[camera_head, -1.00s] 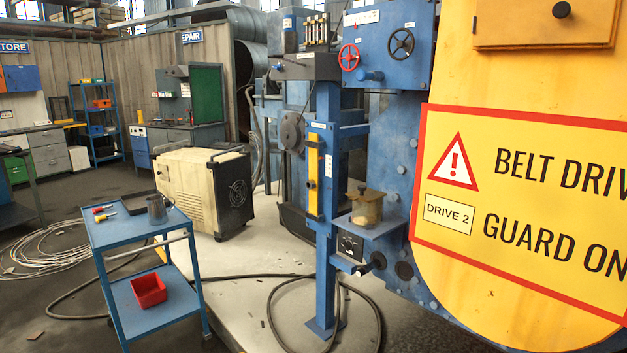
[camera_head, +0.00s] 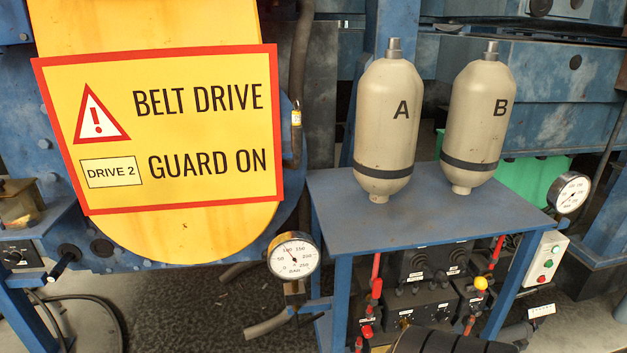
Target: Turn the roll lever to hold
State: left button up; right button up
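No lever in view has a readable "roll" or "hold" label, so I cannot tell which one is the roll lever. Below the blue stand is a dark control panel (camera_head: 420,310) with black knobs. Beside it are a red-handled lever (camera_head: 376,278) on the left, another red handle (camera_head: 497,252) on the right and a yellow knob (camera_head: 481,283). At the far left, a small dark box (camera_head: 18,257) has a knob, and a black handle (camera_head: 62,262) sticks out beside it.
The yellow belt guard (camera_head: 165,235) fills the left. The blue stand (camera_head: 330,215) carries tanks A (camera_head: 388,125) and B (camera_head: 477,118). Gauges (camera_head: 294,255) and (camera_head: 569,193) flank it. A button box (camera_head: 546,258) is at right. Dark floor shows between guard and stand.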

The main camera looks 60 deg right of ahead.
aim_at(440, 276)
jog(key=z, duration=2.7)
